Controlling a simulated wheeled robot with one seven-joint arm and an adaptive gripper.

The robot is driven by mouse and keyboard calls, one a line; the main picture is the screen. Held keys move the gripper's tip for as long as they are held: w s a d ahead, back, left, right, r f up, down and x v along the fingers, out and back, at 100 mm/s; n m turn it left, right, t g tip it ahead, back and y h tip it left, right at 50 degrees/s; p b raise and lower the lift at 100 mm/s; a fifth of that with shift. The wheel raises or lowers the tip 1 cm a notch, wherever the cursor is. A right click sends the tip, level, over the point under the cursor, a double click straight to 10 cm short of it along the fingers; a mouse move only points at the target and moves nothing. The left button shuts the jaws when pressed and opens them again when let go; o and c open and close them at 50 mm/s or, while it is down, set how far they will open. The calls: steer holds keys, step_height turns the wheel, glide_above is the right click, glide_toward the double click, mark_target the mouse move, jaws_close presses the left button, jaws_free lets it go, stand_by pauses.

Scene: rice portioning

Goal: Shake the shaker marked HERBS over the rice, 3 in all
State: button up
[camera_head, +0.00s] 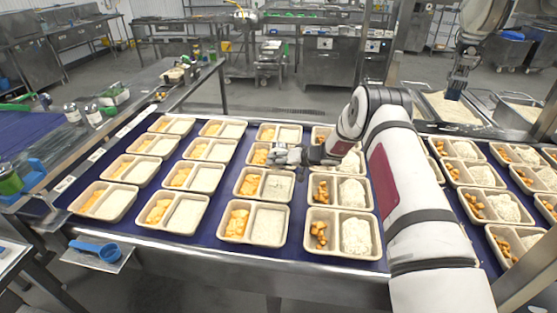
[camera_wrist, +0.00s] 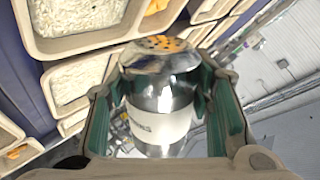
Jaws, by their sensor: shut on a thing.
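My gripper (camera_head: 290,156) is over the rows of trays, out in front of my arm. In the wrist view its green-padded fingers (camera_wrist: 165,85) are shut on a metal shaker (camera_wrist: 158,98). The shaker has a perforated lid and a pale label whose lettering is only partly readable. In the head view the shaker is small and partly hidden by the fingers, and its exact tilt is unclear. Below it are two-compartment trays with orange pieces on one side and white rice (camera_head: 278,188) on the other. Rice also shows in the wrist view (camera_wrist: 78,82).
Two more shakers (camera_head: 72,112) (camera_head: 93,115) stand on the left side counter. A blue scoop (camera_head: 100,250) lies on a small shelf at front left. Trays cover most of the blue belt (camera_head: 212,222). More filled trays (camera_head: 497,207) stand at right, past my arm.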

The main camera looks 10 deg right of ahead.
steer(key=shift+f, duration=0.7)
steer(key=shift+r, duration=0.1)
steer(key=shift+r, duration=1.35)
steer(key=shift+f, duration=1.4)
steer(key=shift+r, duration=1.4)
